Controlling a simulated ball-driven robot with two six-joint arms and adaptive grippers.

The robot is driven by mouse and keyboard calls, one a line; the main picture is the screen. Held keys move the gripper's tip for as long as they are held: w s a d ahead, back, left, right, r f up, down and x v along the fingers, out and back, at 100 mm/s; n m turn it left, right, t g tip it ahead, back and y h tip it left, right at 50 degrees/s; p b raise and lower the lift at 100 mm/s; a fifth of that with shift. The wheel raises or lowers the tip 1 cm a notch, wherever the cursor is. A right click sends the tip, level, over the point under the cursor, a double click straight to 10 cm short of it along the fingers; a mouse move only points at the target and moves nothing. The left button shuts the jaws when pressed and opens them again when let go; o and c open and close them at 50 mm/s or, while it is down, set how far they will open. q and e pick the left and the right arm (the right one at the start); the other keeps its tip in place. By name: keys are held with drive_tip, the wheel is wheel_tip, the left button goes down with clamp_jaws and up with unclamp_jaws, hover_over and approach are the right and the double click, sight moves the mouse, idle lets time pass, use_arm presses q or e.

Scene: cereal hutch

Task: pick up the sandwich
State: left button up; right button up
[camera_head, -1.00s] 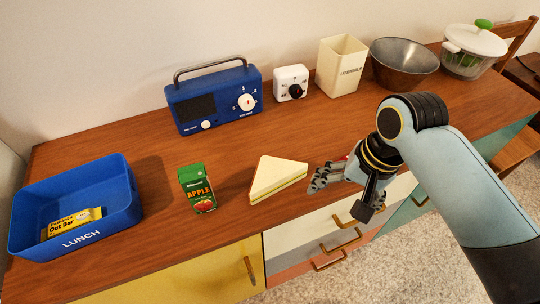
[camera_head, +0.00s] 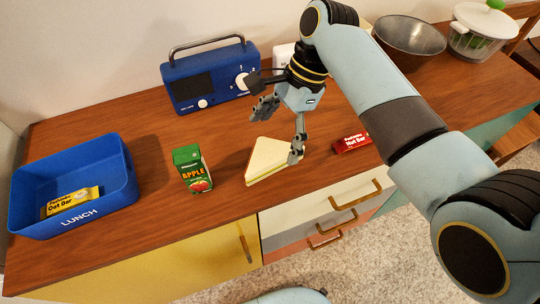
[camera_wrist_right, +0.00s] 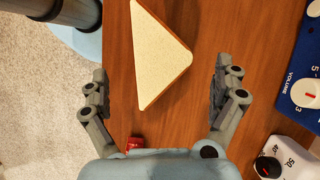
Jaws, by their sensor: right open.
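The sandwich (camera_head: 268,159) is a pale triangular wedge lying flat on the wooden counter, right of the apple juice box. In the right wrist view the sandwich (camera_wrist_right: 158,48) lies between and ahead of the two spread fingers. My right gripper (camera_head: 282,132) is open and empty, pointing down above the sandwich. One finger overlaps the sandwich's right end in the head view; I cannot tell whether it touches. The right gripper also shows in the wrist view (camera_wrist_right: 158,88). My left gripper is not in view.
A green apple juice box (camera_head: 192,170) stands just left of the sandwich. A blue lunch box (camera_head: 128,180) holding an oat bar (camera_head: 72,201) is at far left. A red nut bar (camera_head: 350,144) lies to the right. A blue radio (camera_head: 205,82) stands behind.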

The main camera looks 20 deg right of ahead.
sight(270, 147)
drive_tip(key=x, duration=0.5)
drive_tip(key=shift+w+f, duration=0.2)
drive_tip(key=shift+f, duration=0.15)
drive_tip(key=c, duration=0.7)
